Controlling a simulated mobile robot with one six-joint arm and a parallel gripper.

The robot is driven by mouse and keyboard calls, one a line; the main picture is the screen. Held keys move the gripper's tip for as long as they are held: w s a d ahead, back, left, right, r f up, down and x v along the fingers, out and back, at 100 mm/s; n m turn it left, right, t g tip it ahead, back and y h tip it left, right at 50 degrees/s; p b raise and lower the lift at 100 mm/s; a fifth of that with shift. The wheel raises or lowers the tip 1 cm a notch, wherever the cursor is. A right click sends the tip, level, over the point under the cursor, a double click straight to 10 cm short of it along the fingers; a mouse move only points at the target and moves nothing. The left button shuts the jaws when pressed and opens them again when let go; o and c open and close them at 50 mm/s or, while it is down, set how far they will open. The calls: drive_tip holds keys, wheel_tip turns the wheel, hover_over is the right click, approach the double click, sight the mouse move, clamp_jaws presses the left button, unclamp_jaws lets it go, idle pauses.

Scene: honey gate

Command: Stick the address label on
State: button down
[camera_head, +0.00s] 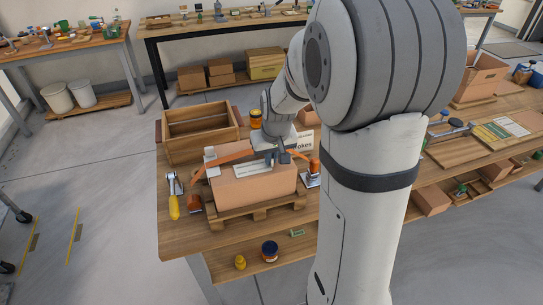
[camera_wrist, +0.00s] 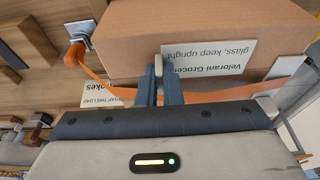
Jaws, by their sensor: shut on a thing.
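The white address label (camera_wrist: 215,58) shows in the wrist view with "glass, keep upright" printed upside down. It lies against or very close to the brown carton (camera_wrist: 225,20); I cannot tell whether it touches all over. In the head view the label (camera_head: 254,170) is over the carton (camera_head: 250,189), near its upper edge. My gripper (camera_head: 272,158) is over the carton, pointing down. In the wrist view its fingers (camera_wrist: 162,75) are close together, with a thin pale piece between the tips at the label's end. The carton stands on a wooden pallet (camera_head: 257,211).
An orange strap (camera_wrist: 225,95) runs loosely past my fingers and the carton. A wooden crate (camera_head: 168,153), a honey jar (camera_head: 255,118) and a white sign (camera_head: 305,143) stand behind. A yellow-handled tool (camera_head: 174,206) lies left; a dark-lidded jar (camera_head: 270,251) is in front.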

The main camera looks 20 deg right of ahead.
drive_tip(key=c, duration=1.5)
unclamp_jaws()
drive_tip(key=shift+r, duration=0.1)
drive_tip(key=v, duration=0.7)
drive_tip(key=shift+s+r, duration=0.1)
drive_tip(key=shift+r, duration=0.2)
drive_tip(key=shift+s+a, duration=0.1)
drive_tip(key=s+a, duration=0.1)
drive_tip(key=s, duration=0.5)
drive_tip(key=s+a, duration=0.2)
drive_tip(key=s, duration=0.4)
drive_tip(key=s+a, duration=0.2)
drive_tip(key=s, duration=0.4)
drive_tip(key=shift+s+r, duration=0.15)
drive_tip(key=shift+s, duration=0.05)
drive_tip(key=shift+c, duration=0.4)
